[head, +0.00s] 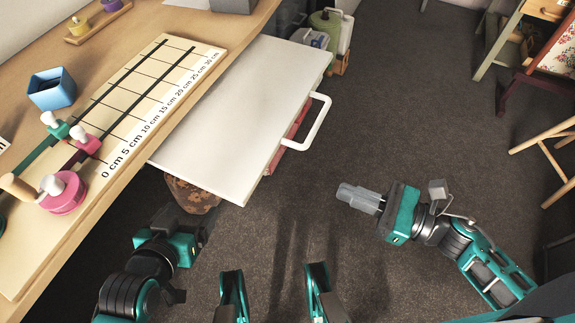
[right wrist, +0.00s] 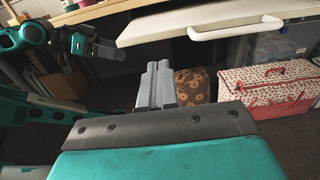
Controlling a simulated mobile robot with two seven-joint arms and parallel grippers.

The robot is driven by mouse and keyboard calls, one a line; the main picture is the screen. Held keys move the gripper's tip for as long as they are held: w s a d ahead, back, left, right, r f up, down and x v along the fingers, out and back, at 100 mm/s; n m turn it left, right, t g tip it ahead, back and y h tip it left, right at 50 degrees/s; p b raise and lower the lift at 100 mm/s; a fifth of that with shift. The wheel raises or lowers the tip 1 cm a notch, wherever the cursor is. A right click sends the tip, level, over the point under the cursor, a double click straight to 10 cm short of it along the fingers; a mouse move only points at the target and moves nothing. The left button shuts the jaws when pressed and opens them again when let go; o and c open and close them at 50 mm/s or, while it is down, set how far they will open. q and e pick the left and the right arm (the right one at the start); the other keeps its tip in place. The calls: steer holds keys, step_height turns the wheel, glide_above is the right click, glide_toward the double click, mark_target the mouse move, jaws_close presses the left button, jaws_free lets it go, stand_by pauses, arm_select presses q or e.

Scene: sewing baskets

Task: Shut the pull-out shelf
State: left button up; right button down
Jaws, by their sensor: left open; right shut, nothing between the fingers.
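The white pull-out shelf (head: 245,110) stands out from under the wooden table in the head view. Its white bar handle (head: 319,125) is on its right edge. In the right wrist view the shelf (right wrist: 180,18) and handle (right wrist: 236,31) are at the top. My right gripper (head: 345,193) is shut and empty, to the lower right of the handle and apart from it. My left gripper (head: 195,222) is open, below the shelf's near corner in the head view, by the table edge; its fingers are dark and partly hard to make out. It also shows in the right wrist view (right wrist: 112,50).
The wooden table (head: 120,190) holds a ruled board (head: 150,85), a blue cup (head: 52,88) and pink and teal spools. A red patterned box (right wrist: 265,88) and a brown floral basket (head: 190,195) are under the shelf. Carpet right of the handle is clear.

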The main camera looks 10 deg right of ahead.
mark_target(267, 163)
arm_select(q)
steer(key=shift+s+f, duration=0.1)
steer(key=shift+f, duration=0.05)
arm_select(e)
steer(key=x, duration=1.4)
steer(key=shift+s, duration=0.1)
